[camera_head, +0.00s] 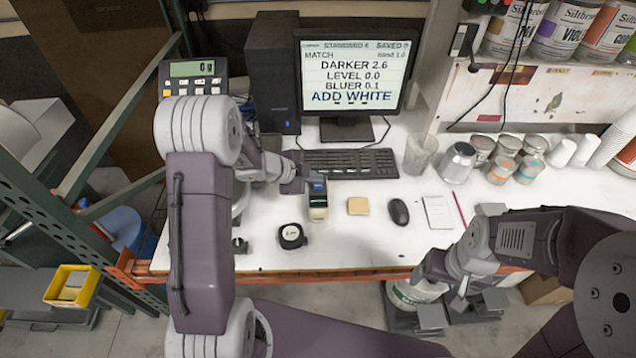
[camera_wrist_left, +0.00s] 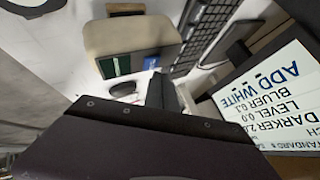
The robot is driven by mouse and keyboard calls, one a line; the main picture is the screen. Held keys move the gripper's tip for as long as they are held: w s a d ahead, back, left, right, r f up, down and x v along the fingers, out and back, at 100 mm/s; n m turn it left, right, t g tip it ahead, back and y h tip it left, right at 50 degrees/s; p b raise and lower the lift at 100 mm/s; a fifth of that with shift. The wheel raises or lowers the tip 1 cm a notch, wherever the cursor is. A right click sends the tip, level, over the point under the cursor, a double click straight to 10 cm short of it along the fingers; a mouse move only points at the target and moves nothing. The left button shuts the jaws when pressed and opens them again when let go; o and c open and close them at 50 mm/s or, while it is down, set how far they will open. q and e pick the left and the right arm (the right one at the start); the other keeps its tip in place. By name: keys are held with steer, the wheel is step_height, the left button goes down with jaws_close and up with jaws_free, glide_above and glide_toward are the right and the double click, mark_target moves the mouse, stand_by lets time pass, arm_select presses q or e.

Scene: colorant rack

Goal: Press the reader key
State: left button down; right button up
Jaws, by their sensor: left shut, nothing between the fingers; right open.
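The reader (camera_head: 318,205), a small pale handheld device with dark and blue parts, stands on the white bench below the keyboard. It looks like the beige body with green and blue patches in the left wrist view (camera_wrist_left: 130,38). My left gripper (camera_head: 316,179) is shut and empty, close over the reader's upper end in the head view. Its dark fingers show in the left wrist view (camera_wrist_left: 161,94), just below the reader in the picture; I cannot tell whether they touch it. The key itself is not clearly seen. My right gripper (camera_head: 460,304) is open and empty, in front of the bench edge.
The monitor (camera_head: 352,75) reads "ADD WHITE", with the keyboard (camera_head: 345,163) below it. Cans and cups stand at the right. The front middle of the bench is clear.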

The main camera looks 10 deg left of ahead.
arm_select(q)
steer(key=shift+r, duration=0.15)
step_height(320, 180, up, 5)
steer(key=p, duration=0.5)
steer(key=shift+r, duration=0.1)
stand_by(0.8)
steer(key=d+m+b, duration=0.1)
steer(key=d+b, duration=0.2)
steer(key=n+y+b, duration=0.5)
steer(key=n+b, duration=0.1)
steer(key=n, duration=0.5)
glide_toward(315, 187)
steer(key=s+a, duration=0.1)
steer(key=s, duration=0.2)
steer(key=s+f+n+g, duration=0.3)
steer(key=s, duration=0.4)
steer(key=s+f+n+g, duration=0.3)
steer(key=s, duration=0.4)
steer(key=shift+s+n, duration=0.35)
steer(key=shift+n, duration=0.05)
